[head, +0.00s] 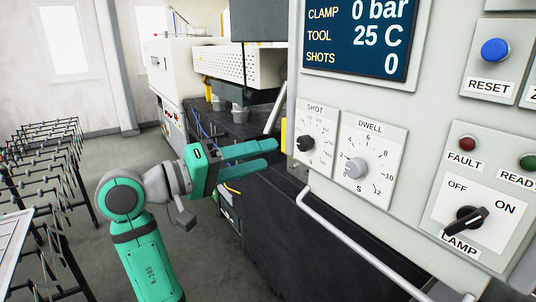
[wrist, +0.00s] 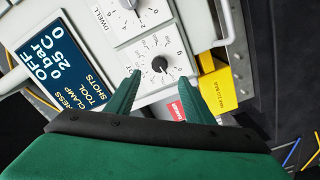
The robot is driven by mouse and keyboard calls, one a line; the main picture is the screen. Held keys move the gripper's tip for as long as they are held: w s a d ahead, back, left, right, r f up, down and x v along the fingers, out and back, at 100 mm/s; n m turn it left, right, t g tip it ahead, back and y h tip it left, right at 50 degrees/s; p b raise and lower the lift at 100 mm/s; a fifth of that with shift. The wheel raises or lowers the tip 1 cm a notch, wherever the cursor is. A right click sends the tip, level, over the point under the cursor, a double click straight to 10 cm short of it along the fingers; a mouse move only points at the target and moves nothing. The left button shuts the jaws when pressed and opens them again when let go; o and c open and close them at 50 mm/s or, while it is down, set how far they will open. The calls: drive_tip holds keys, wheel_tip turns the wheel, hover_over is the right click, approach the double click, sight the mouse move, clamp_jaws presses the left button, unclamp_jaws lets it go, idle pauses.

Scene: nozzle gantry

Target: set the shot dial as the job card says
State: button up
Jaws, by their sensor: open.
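The shot dial (head: 306,143) is a black knob on a white scale plate labelled SHOT, on the grey control panel. It also shows in the wrist view (wrist: 160,65), with numbers around it; its exact setting is too small to read surely. My gripper (head: 270,154) is open and empty, its two green fingers pointing at the panel, left of the dial in the head view. In the wrist view the fingertips (wrist: 160,77) appear either side of the knob's lower part, with no clear contact. No readable job card shows.
The dwell dial (head: 355,167), with a grey knob, is right of the shot dial. A display (head: 358,38) reads clamp 0 bar, tool 25 C, shots 0. A rail (head: 360,243) runs below the panel. A yellow box (wrist: 216,85) is beside the dial. The lamp switch (head: 470,217) is farther right.

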sight(301, 145)
drive_tip(key=w+d+m, duration=0.1)
drive_tip(key=w+d, duration=0.1)
drive_tip(key=w+d+m, duration=0.1)
drive_tip(key=d, duration=0.2)
drive_tip(key=w+d+m, duration=0.1)
drive_tip(key=w+d, duration=0.1)
drive_tip(key=d, duration=0.1)
drive_tip(key=shift+w+d, duration=0.1)
drive_tip(key=shift+w, duration=0.25)
drive_tip(key=c, duration=1)
drive_tip(key=shift+m, duration=0.4)
drive_tip(key=shift+c, duration=0.2)
